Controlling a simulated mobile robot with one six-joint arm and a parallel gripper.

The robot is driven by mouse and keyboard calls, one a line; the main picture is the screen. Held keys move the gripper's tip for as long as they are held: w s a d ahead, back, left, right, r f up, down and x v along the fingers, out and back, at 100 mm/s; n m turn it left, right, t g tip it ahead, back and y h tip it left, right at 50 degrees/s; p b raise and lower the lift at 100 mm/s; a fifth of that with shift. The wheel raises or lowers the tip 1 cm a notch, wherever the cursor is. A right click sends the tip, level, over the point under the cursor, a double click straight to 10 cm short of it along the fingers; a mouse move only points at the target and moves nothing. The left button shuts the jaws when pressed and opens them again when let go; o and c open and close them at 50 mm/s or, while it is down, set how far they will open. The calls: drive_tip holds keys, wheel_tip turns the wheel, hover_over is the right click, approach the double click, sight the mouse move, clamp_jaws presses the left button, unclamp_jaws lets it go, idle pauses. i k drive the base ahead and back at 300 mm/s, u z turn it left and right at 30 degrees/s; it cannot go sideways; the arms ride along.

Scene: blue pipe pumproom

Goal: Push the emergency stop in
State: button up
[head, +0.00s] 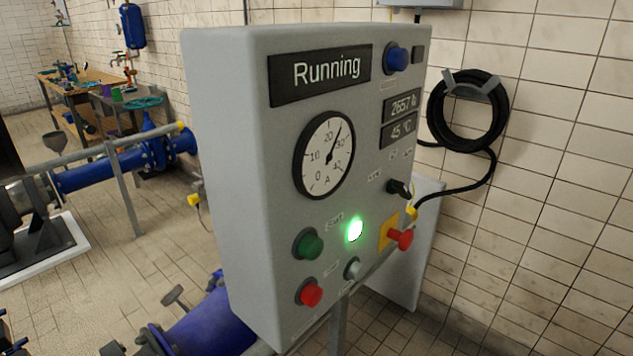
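The emergency stop (404,239) is a red mushroom button on a yellow plate (389,230), low on the right side of the grey control cabinet's front. It stands out from the plate. The control cabinet (240,180) has a display (320,73) reading "Running". A green lamp (355,230) is lit left of the emergency stop. My gripper is not in view.
A green button (308,244), a flat red button (310,293) and a grey button (352,269) sit near the emergency stop. A black key switch (399,188) is above it. A coiled black hose (468,112) hangs on the tiled wall. Blue pipes (110,172) stand left.

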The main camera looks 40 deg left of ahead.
sight(405, 239)
drive_tip(key=z, duration=0.45)
drive_tip(key=k, duration=0.1)
drive_tip(key=u, duration=2.05)
drive_tip(key=k, duration=0.55)
drive_tip(key=z, duration=0.1)
drive_tip(key=i, duration=0.6)
drive_tip(key=u, duration=0.1)
drive_tip(key=k, duration=0.25)
drive_tip(key=u, duration=0.05)
